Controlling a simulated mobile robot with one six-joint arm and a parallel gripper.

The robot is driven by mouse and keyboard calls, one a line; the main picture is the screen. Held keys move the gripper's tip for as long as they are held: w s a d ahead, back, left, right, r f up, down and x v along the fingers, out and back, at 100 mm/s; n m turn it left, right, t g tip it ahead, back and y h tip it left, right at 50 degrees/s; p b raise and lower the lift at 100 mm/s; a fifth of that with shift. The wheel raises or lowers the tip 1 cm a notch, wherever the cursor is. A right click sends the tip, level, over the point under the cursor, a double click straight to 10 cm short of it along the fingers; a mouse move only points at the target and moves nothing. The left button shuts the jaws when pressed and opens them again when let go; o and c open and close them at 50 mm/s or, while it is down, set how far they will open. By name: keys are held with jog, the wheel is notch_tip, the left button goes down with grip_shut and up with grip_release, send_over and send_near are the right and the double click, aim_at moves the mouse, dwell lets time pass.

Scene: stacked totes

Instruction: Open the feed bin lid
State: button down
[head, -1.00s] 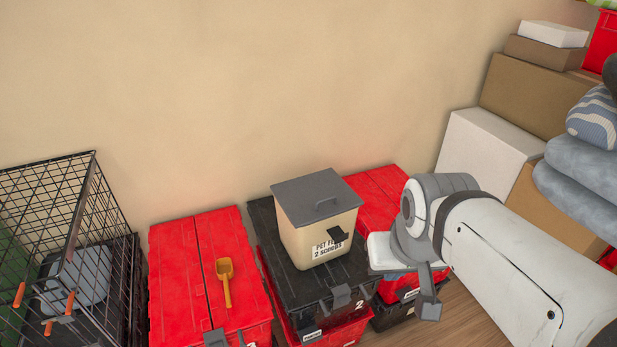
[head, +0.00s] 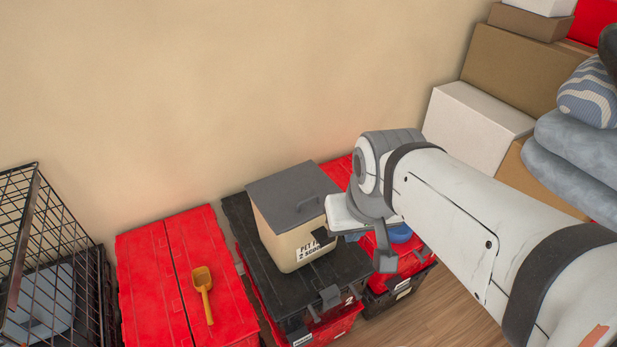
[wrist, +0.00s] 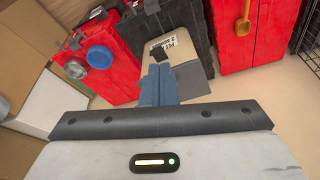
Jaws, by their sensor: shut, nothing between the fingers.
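The feed bin (head: 288,247) is a beige tub with a printed label, standing on a black tote. Contact cannot be told. In the head view my wrist hides most of the fingers at the bin's right side.
The black tote (head: 240,222) stands between red totes. A yellow scoop (head: 203,290) lies on the left red tote (head: 145,270). A blue bowl (wrist: 101,59) and a metal bowl (wrist: 75,69) sit on the other. A wire crate (head: 60,225) stands left; boxes (head: 480,125) stand right.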

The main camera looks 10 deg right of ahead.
jog(key=w+a+f+m+y+b, duration=0.1)
jog(key=a+f+m+y+b, duration=0.3)
jog(key=f, duration=0.3)
jog(key=m+t+y+b, duration=0.1)
jog(key=m+t+b, duration=1.1)
jog(key=m, duration=1.6)
send_near(316, 213)
jog(key=w+a, duration=0.1)
jog(key=w, duration=0.2)
jog(key=w+a+g+b, duration=0.1)
jog(key=w, duration=0.2)
jog(key=w+a+r+g+b, duration=0.1)
jog(key=w, duration=0.2)
jog(key=shift+w+a, duration=0.15)
jog(key=shift+w, duration=0.15)
